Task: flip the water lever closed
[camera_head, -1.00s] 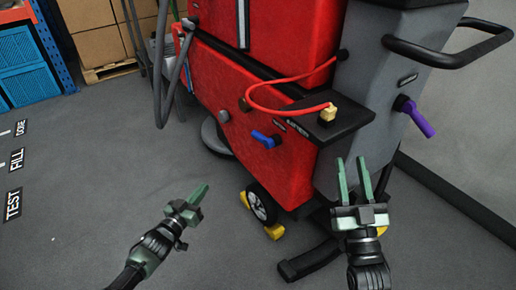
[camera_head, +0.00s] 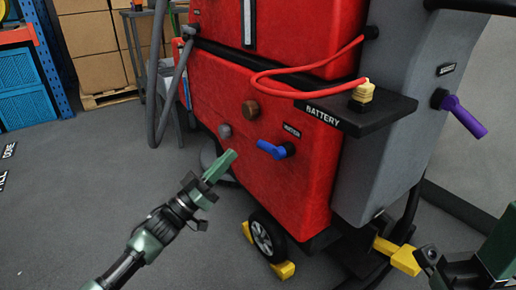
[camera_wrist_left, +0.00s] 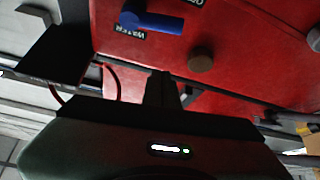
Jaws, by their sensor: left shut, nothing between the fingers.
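The blue water lever (camera_head: 272,149) sits on the red side of the scrubber tank (camera_head: 240,95), its handle pointing left and slightly up from its pivot, beside a "WATER" label (camera_head: 292,131). The lever also shows at the top of the left wrist view (camera_wrist_left: 155,22), which is turned upside down. My left gripper (camera_head: 229,158) is shut and empty, its green fingers to the left of and slightly below the lever, apart from it. My right arm's green and black end (camera_head: 480,262) is cut off at the lower right; its fingers cannot be made out.
A brown knob (camera_head: 250,110) and a grey knob (camera_head: 225,130) sit left of the lever. A black battery shelf (camera_head: 375,115) with a red cable (camera_head: 290,92) juts out above right. A purple lever (camera_head: 462,115) is on the grey side. A wheel (camera_head: 265,238) stands below.

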